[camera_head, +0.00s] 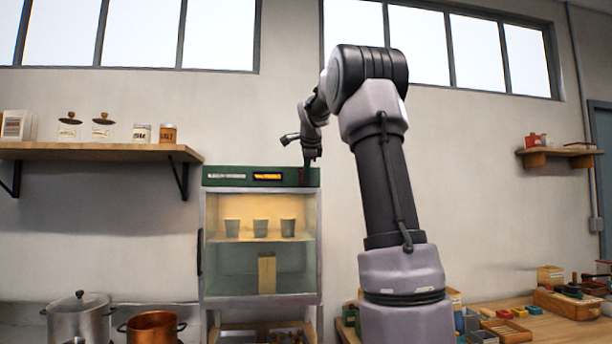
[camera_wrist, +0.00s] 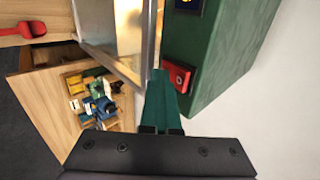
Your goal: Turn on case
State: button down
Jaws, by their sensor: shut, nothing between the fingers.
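The case (camera_head: 211,240) is a glass-fronted cabinet with a green top panel (camera_head: 232,181) and a lit amber display (camera_head: 267,176). In the wrist view the green panel (camera_wrist: 222,50) carries a red switch (camera_wrist: 180,76) on a dark plate. My gripper (camera_wrist: 160,78) is shut and empty, with its green fingertips right beside the switch. I cannot tell whether they touch it. In the head view my gripper (camera_head: 307,178) is at the right end of the green panel and hides the switch there.
A wall shelf (camera_head: 90,152) with jars is at the left. A steel pot (camera_head: 78,318) and a copper pot (camera_head: 152,327) stand below it. A wooden table (camera_head: 550,330) with boxes is at the right. A small shelf (camera_head: 560,153) hangs above it.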

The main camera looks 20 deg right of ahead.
jog(key=shift+r, duration=0.9)
jog(key=shift+f, duration=0.1)
